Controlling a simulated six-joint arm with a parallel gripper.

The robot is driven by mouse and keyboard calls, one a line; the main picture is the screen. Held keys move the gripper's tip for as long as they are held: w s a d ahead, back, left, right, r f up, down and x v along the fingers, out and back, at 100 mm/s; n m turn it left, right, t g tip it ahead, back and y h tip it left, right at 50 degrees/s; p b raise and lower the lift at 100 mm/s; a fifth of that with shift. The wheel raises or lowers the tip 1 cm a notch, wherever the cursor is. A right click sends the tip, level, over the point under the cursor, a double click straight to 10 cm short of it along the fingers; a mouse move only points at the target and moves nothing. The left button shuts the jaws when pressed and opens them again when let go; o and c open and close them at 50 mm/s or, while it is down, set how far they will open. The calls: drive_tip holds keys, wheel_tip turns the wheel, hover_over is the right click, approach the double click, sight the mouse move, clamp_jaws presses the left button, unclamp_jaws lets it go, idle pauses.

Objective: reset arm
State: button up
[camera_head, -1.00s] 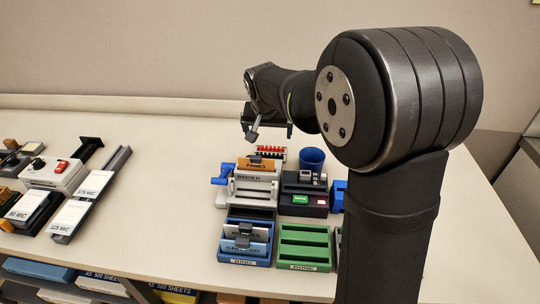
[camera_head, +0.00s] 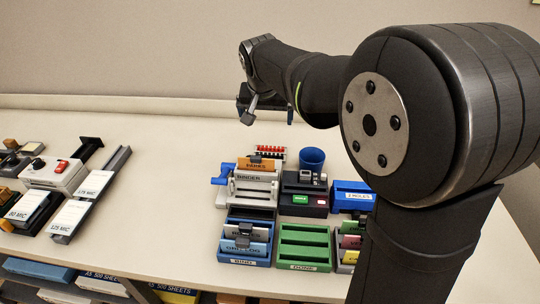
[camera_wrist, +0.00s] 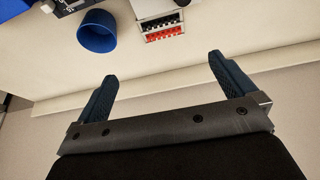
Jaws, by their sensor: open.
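My gripper (camera_wrist: 162,82) is open and empty in the wrist view, its two dark blue fingers spread wide apart. In the head view my gripper (camera_head: 270,112) hangs above the back of the table, behind the binder (camera_head: 254,190), clear of everything. My arm comes in from the right and its large joint fills the right side of the head view. No object is between the fingers.
A blue cup (camera_head: 311,160), a rack of red pieces (camera_head: 269,152), a black device (camera_head: 303,196), a blue BIND tray (camera_head: 243,262) and a green DONE tray (camera_head: 303,266) stand mid-table. A white laminator-like machine (camera_head: 52,174) stands at left. The table between is bare.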

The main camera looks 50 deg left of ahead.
drive_tip(key=v, duration=0.2)
drive_tip(key=shift+s+d+r, duration=0.1)
drive_tip(key=shift+s+r, duration=0.05)
drive_tip(key=shift+r, duration=0.15)
